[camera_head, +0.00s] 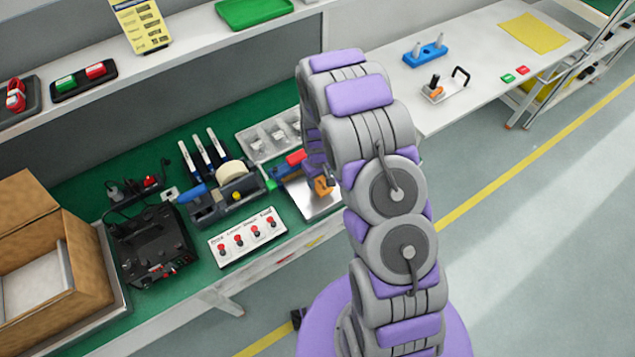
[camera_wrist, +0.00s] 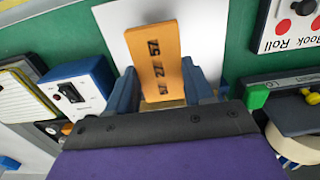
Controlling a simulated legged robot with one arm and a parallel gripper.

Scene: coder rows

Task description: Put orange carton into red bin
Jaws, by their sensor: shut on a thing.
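The orange carton (camera_wrist: 160,45) is a flat block with dark printed marks. In the wrist view it stands between the two fingers of my gripper (camera_wrist: 161,88), which is shut on it. A white plate shows behind it, and I cannot tell whether they touch. In the head view the carton (camera_head: 322,187) is a small orange patch below my gripper (camera_head: 316,168), partly hidden by my arm. I see no clear red bin.
The green bench (camera_head: 205,262) holds a tape dispenser (camera_head: 235,190), a switch panel (camera_head: 247,237) and a black device (camera_head: 152,245). A cardboard box (camera_head: 85,260) stands at left. The far white table (camera_head: 455,110) holds a blue peg block (camera_head: 425,55). Open floor lies at right.

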